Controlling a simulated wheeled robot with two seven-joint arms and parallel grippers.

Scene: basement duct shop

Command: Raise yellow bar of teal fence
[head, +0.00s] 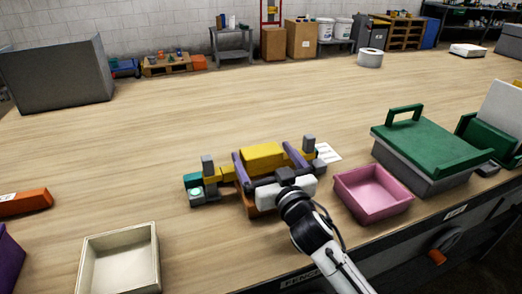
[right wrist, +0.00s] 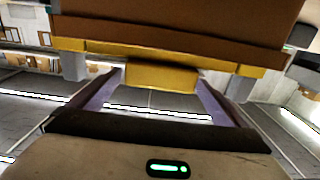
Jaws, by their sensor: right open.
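The fence (head: 193,181) stands mid-table in the head view, with teal parts and a grey post at each end. Its yellow bar (head: 228,173) runs between the posts, with a thicker yellow block (head: 263,156) at its middle. In the right wrist view the bar (right wrist: 95,48) crosses the upper part, with the block (right wrist: 160,76) below it. My right gripper (head: 262,151) is open, its purple fingers on either side of the block. Whether they touch it I cannot tell. The gripper body hides the fence's near middle. My left gripper is not in view.
A pink tray (head: 372,193) sits close to the right of my right arm. A green-lidded grey box (head: 425,150) stands beyond it. A cream tray (head: 120,262) is at the front left, and a grey bin (head: 56,75) at the back left. The table behind the fence is clear.

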